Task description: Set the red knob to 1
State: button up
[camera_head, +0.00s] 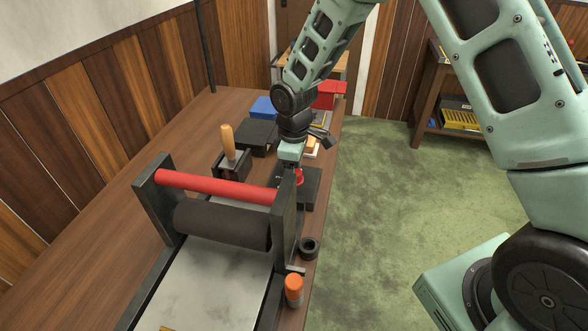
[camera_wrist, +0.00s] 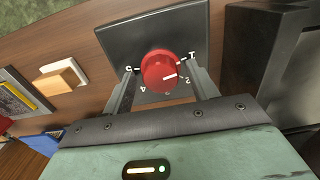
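The red knob (camera_wrist: 160,72) sits on a dark square plate (camera_wrist: 158,30) with white marks around it. The 1 mark is at the upper right of the knob. My gripper (camera_wrist: 161,74) is open, with one finger on each side of the knob and a visible gap on both sides. In the head view the knob (camera_head: 299,177) is partly hidden by my gripper (camera_head: 292,172), and its fingertips are hard to make out.
A press with a red bar (camera_head: 215,187) and a dark roller (camera_head: 222,224) stands in front of the plate. A wooden-handled tool (camera_head: 229,143), a blue box (camera_head: 263,107) and a red box (camera_head: 329,95) are nearby. An orange-capped item (camera_head: 294,289) stands near the table edge.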

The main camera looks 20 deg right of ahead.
notch_tip(320, 180, up, 17)
jog(key=b, duration=0.1)
jog(key=shift+r, duration=0.2)
dwell(0.5)
dwell(0.3)
jog(key=s+d+f+m+t, duration=0.35)
jog(key=s+d+m, duration=0.8)
jog(key=s, duration=0.45)
jog(key=s+a+r+n+g, duration=0.1)
jog(key=s+a+n+g, duration=0.2)
jog(key=s+a+n, duration=0.5)
jog(key=s+a, duration=0.5)
jog(key=a, duration=0.4)
jog(key=shift+s+a+r+y, duration=0.15)
jog(key=shift+a+r+y, duration=0.1)
jog(key=shift+y, duration=0.05)
jog(key=shift+g, duration=0.25)
